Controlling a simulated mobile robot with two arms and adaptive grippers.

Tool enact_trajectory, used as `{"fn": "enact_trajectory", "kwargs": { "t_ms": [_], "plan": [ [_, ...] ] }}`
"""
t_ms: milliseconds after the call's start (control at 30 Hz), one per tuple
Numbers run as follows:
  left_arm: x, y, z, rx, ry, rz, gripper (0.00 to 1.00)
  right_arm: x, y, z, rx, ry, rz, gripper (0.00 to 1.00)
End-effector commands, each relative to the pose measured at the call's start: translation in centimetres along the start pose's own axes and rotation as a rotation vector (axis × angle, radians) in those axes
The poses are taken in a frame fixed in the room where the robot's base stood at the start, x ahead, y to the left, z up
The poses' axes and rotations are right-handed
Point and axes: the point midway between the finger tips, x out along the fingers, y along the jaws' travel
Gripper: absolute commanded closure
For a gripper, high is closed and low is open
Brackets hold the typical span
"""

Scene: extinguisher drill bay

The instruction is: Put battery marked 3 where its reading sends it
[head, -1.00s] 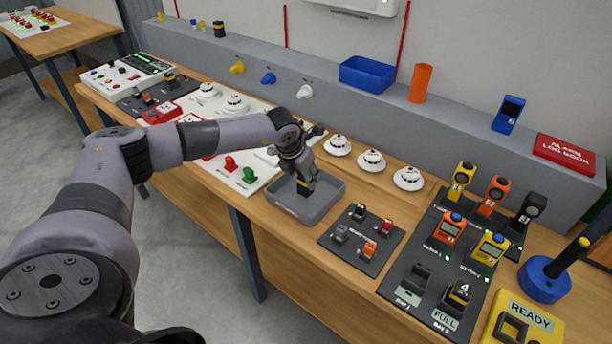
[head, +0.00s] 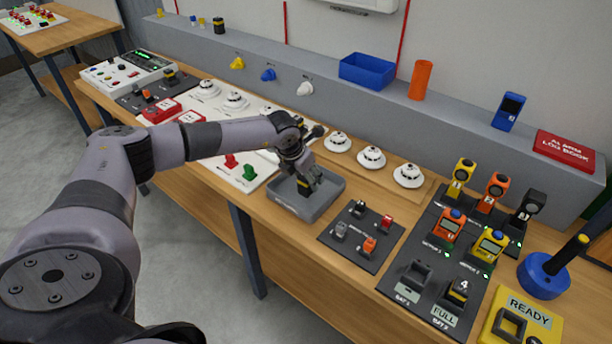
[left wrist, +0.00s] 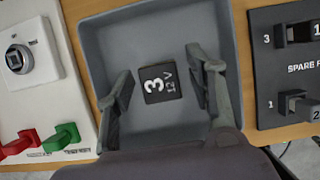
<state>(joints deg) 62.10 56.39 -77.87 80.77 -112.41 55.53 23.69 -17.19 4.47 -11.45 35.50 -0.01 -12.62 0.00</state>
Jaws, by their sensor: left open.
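The battery marked 3 (left wrist: 160,84) is a dark block with a white "3" and "12 V" on its top face. It is inside the grey tray (left wrist: 108,38), and the tray also shows in the head view (head: 322,206). My left gripper (left wrist: 163,88) is open, with one finger on each side of the battery and gaps between. In the head view the left gripper (head: 303,187) is low over the tray. A dark board (head: 392,284) has an empty slot (head: 414,275) marked BAT 1 and a battery marked 4 (head: 457,292) by a FULL label. My right gripper is not in view.
A spare parts board (head: 350,250) with small coloured pieces lies right of the tray. White detectors (head: 371,157) stand behind it. A yellow READY block (head: 524,320) is at the right front. A blue bin (head: 367,71) sits on the ledge.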

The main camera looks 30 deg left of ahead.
Motion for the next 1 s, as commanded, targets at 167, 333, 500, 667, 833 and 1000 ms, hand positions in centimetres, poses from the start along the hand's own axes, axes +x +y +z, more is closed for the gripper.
{"fn": "enact_trajectory", "kwargs": {
  "t_ms": [167,333,500,667,833,1000],
  "plan": [
    [-0.4,0.0,0.1,0.0,-0.001,0.0,0.5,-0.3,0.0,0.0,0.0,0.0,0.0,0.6],
    [-2.8,0.1,0.1,0.001,-0.005,0.001,0.5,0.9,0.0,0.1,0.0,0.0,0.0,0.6],
    [-6.5,0.1,0.1,0.0,-0.006,0.001,0.5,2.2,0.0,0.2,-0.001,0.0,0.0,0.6],
    [-9.6,0.0,0.1,0.001,-0.004,0.001,0.5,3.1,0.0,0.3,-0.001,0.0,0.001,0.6],
    [-11.6,0.0,0.1,0.001,-0.002,0.001,0.5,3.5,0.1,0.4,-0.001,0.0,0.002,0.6],
    [-12.3,0.0,0.1,0.001,0.0,0.0,0.5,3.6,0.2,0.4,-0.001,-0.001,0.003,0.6]
  ]
}}
